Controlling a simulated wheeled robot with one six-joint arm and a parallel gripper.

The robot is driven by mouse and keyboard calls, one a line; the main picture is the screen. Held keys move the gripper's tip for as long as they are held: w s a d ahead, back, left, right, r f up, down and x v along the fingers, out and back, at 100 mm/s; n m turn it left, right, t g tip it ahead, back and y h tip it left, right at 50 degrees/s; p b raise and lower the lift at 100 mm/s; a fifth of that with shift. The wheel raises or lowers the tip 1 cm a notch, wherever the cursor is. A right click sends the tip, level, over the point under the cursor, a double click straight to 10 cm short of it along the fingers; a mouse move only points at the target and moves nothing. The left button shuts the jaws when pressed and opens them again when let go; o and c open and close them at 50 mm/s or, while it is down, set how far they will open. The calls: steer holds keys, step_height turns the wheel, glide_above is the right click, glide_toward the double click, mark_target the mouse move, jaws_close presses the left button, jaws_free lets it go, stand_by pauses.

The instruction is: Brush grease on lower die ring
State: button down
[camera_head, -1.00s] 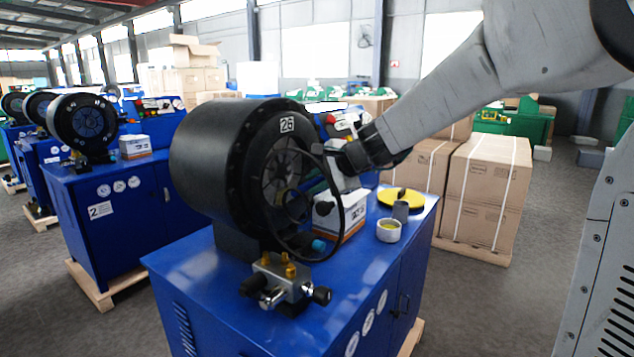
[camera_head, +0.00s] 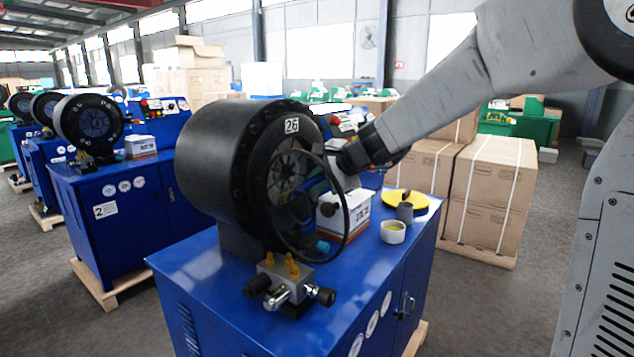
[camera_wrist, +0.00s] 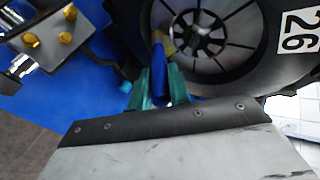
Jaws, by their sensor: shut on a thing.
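The near crimper's black head (camera_head: 215,160), marked 26, stands on a blue cabinet. Its round face holds the segmented die ring (camera_head: 287,172), which also shows large in the wrist view (camera_wrist: 225,40). My gripper (camera_wrist: 160,82), with green fingers, is shut on a blue-handled brush (camera_wrist: 158,66). The brush's yellowish bristles (camera_wrist: 165,44) are at the die ring's left edge in the wrist view, the side away from the 26 label. I cannot tell whether they touch it. In the head view the brush is largely hidden by the face and a thin black hoop (camera_head: 345,215).
Strapped cartons (camera_head: 487,190) stand behind.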

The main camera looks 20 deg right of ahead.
steer(key=shift+w+d, duration=1.9)
steer(key=shift+d, duration=0.65)
steer(key=shift+s+a, duration=0.7)
steer(key=shift+a, duration=0.25)
steer(key=shift+s+a, duration=0.75)
steer(key=shift+a, duration=0.2)
steer(key=shift+s+a, duration=0.7)
steer(key=shift+a, duration=0.25)
steer(key=s+d, duration=0.3)
steer(key=s, duration=0.1)
steer(key=shift+s+d, duration=0.3)
steer(key=shift+s, duration=0.1)
steer(key=shift+s+d, duration=0.1)
steer(key=shift+s+d, duration=0.8)
steer(key=shift+s, duration=0.3)
